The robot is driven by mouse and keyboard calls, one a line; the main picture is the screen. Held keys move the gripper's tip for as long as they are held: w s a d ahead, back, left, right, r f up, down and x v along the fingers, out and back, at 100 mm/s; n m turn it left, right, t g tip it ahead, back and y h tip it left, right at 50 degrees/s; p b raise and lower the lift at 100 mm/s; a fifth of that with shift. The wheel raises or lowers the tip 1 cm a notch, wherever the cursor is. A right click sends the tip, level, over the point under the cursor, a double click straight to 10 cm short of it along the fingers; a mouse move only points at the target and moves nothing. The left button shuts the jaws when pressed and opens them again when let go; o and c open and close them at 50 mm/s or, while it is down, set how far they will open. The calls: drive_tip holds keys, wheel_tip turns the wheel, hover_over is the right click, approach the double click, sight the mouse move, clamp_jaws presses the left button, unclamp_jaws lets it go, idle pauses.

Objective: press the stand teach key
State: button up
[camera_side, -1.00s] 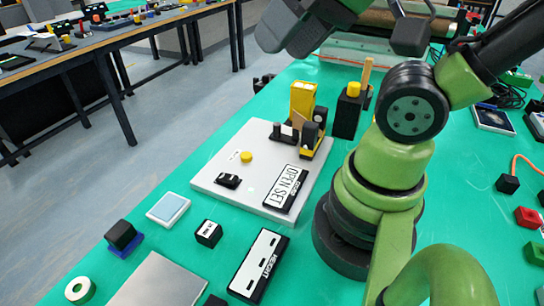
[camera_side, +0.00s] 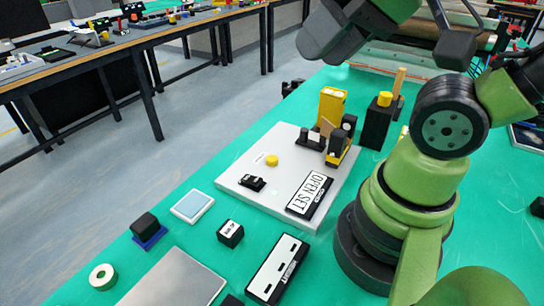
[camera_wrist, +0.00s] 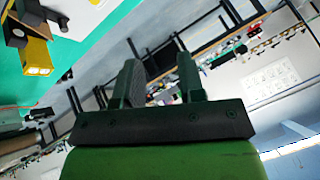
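No key marked as the stand teach key can be read in these frames. In the side view, a pale grey plate (camera_side: 240,186) carries a round yellow button (camera_side: 272,160) beside a small white label, and a small black switch (camera_side: 252,183). An "OPEN SET" sign (camera_side: 309,194) lies at its near right. A yellow and black sensor-like unit (camera_side: 338,150) and a yellow block (camera_side: 332,105) stand by its far right edge. My gripper (camera_wrist: 157,78) shows in the wrist view with two fingers parted and nothing between them. Its fingertips are not seen in the side view.
A black post with a yellow top (camera_side: 377,120) stands right of the yellow block. My arm fills the right.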

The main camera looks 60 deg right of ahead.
clamp_jaws()
idle(1.5)
